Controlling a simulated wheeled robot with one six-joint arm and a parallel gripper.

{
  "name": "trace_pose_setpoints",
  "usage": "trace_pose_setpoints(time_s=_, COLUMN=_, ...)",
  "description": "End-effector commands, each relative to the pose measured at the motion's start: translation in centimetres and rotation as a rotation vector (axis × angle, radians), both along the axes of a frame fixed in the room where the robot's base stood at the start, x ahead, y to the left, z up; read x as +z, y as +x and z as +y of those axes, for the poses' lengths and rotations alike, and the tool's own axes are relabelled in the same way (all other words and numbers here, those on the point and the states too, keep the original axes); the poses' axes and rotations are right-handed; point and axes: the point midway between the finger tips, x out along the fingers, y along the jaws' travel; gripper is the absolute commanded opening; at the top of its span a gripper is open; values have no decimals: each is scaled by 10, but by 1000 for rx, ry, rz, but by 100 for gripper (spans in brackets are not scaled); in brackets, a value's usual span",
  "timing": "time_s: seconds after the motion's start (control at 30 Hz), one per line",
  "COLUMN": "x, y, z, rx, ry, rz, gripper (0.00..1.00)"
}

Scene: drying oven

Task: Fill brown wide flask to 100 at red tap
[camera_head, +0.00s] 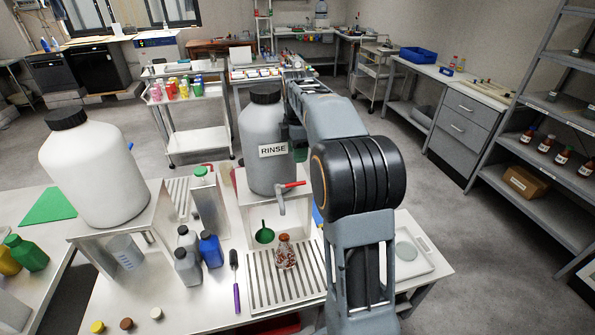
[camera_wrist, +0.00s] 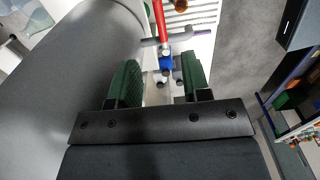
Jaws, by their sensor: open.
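A small conical flask with a brown top and brown markings (camera_head: 287,256) stands upright on the slatted drain tray (camera_head: 262,289) in the head view. Above it is the tap with a red lever (camera_head: 291,187) on the grey RINSE container (camera_head: 262,125). In the wrist view the red lever (camera_wrist: 160,20) shows beyond my gripper (camera_wrist: 160,82), whose green pads are apart with nothing held between them. The tap's metal and blue parts lie in line with the gap. In the head view my arm hides most of the gripper. I cannot read the flask's level.
The grey container fills the left of the wrist view, close to my gripper. A green funnel (camera_head: 264,235) is left of the flask.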

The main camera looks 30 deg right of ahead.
Motion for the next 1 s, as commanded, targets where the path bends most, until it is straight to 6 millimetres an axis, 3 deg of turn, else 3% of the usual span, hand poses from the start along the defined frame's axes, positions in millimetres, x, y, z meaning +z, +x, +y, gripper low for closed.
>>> trace_pose_setpoints(time_s=0.2, x=-42, y=-1, z=0, rx=-2, ry=1, rz=3, gripper=44)
trace_pose_setpoints(time_s=0.5, x=-85, y=-1, z=0, rx=-2, ry=0, rz=2, gripper=44)
trace_pose_setpoints(time_s=0.7, x=-100, y=0, z=0, rx=-3, ry=0, rz=-1, gripper=44)
trace_pose_setpoints(time_s=1.0, x=-105, y=0, z=0, rx=-2, ry=0, rz=-1, gripper=44)
